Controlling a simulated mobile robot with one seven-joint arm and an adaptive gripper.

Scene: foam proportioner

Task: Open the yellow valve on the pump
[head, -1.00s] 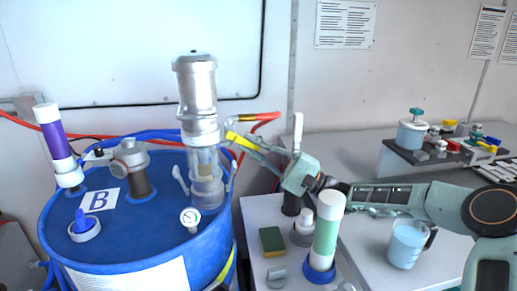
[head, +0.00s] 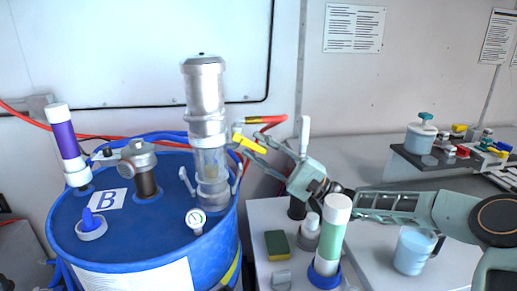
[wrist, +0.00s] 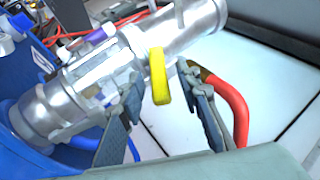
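The pump (head: 205,100) is a tall silver cylinder standing upright on the blue drum (head: 130,245); it runs diagonally across the wrist view (wrist: 180,35). Its yellow valve lever (head: 249,143) sticks out on the pump's right side; it also shows in the wrist view (wrist: 159,78). My gripper (head: 258,145) reaches in from the right. In the wrist view, my gripper's fingers (wrist: 160,85) are open, one on each side of the lever. Gaps show on both sides, with the wider one on the right.
A red hose (wrist: 229,105) with a yellow-and-red end runs close to the right finger. A gauge (head: 196,220) sits at the pump's foot. Below my arm, a green-and-white bottle (head: 331,240), a sponge (head: 277,245) and a blue jug (head: 412,250) stand on the worktop.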

